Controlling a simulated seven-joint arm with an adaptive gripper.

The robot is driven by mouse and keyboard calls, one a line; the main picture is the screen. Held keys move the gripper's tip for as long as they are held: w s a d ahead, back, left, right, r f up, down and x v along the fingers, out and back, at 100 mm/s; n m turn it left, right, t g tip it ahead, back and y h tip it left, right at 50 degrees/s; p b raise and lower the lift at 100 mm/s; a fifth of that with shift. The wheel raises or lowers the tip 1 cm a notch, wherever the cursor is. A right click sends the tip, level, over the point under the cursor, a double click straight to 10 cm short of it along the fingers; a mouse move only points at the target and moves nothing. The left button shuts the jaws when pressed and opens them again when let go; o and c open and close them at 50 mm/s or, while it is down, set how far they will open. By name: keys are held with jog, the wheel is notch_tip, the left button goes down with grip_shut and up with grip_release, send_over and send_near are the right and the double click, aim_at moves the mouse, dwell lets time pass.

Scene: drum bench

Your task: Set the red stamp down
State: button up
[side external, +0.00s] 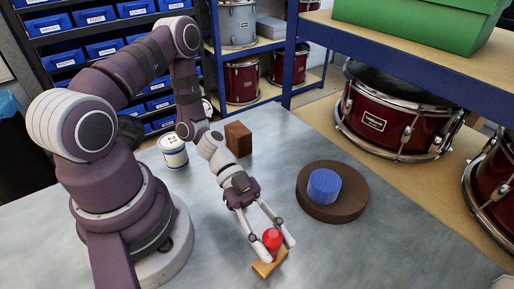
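The red stamp (272,238) is upright, with a rounded red top, near the front middle of the grey table. My gripper (277,247) points down at it, with one finger on each side, closed against the red part. A tan wooden block (268,268) is directly under the red part. I cannot tell whether it is the stamp's own base or a separate piece. I also cannot tell whether the stamp's weight is on anything below; the fingers hide part of it.
A blue ribbed cylinder (324,186) stands on a round brown disc (346,207) to the right. A brown block (238,139) and a white-and-blue tin (173,151) stand behind. Red drums (376,121) line the back right. The table's front right (400,262) is clear.

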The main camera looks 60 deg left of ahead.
grip_shut()
jog(key=shift+r, duration=0.1)
notch_tip(320, 180, up, 9)
jog(key=shift+r, duration=0.15)
jog(key=shift+w+a+t, duration=0.2)
jog(key=shift+w+t, duration=0.1)
jog(key=shift+w, duration=0.1)
jog(key=w+a+f+n+t+y, duration=0.3)
jog(key=w+a+n+t, duration=0.55)
jog(key=w+a, duration=0.45)
jog(key=w+a+r+n+t+y, duration=0.2)
jog(key=w+a+n+t+y, duration=0.15)
jog(key=a, duration=0.45)
jog(key=w+a+r+n+t+y, duration=0.25)
jog(key=w+a+y, duration=0.25)
jog(key=a, duration=0.3)
jog(key=shift+n+g, duration=0.45)
jog(key=shift+n, duration=0.1)
jog(key=f, duration=1)
jog(key=shift+s+a+f, duration=0.15)
jog(key=shift+a+f, duration=0.2)
